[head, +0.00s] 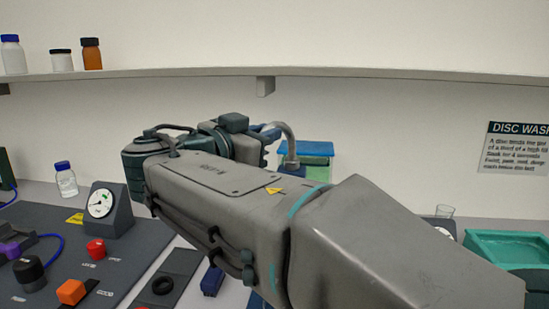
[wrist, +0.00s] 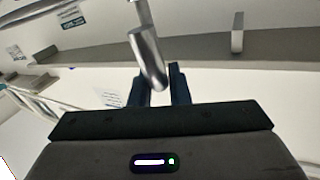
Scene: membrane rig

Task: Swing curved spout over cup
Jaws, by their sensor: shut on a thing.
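The curved spout (head: 290,138) is a grey metal tube that arches over and down, just right of my gripper (head: 268,133) in the head view. In the wrist view the spout (wrist: 148,62) is a shiny tube with its end between the two dark blue fingers of my gripper (wrist: 159,78). My gripper is shut on the spout. My arm hides the spout's lower part and much of the bench.
A blue-lidded green box (head: 318,153) is behind the spout. A teal tray (head: 510,246) is at the right. A gauge (head: 101,204), a red knob (head: 96,248) and an orange block (head: 71,291) are at the left. A shelf (head: 190,72) with bottles runs above.

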